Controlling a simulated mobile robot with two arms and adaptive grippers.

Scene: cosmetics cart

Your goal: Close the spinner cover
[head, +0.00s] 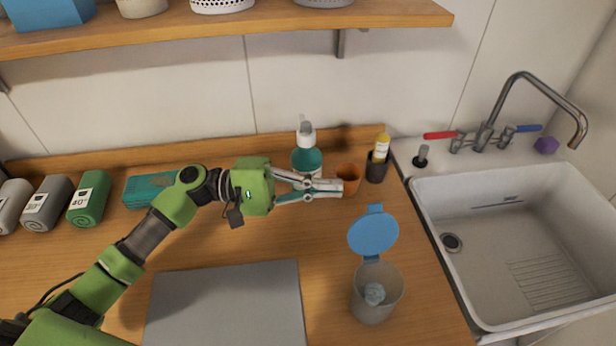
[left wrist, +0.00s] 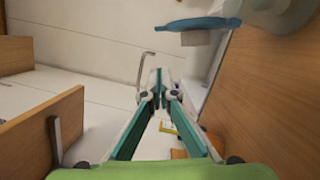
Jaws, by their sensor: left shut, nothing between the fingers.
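The spinner (head: 375,300) is a grey, see-through tub on the wooden counter, left of the sink. A crumpled pale piece lies inside it. Its round blue cover (head: 373,234) stands open, tilted up from the back rim. My left gripper (head: 338,187) is shut and empty, above the counter behind and left of the cover, in front of the orange cup. In the left wrist view the shut fingertips (left wrist: 158,78) point away from the cover (left wrist: 198,23), which shows at the top with part of the spinner (left wrist: 268,8). My right gripper is not in view.
An orange cup (head: 351,175), a dark cup with a yellow-capped tube (head: 379,160) and a teal pump bottle (head: 306,160) stand near my left gripper. A grey mat (head: 225,305) lies at front; rolled towels (head: 88,199) are at left. The sink (head: 530,235) is right.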

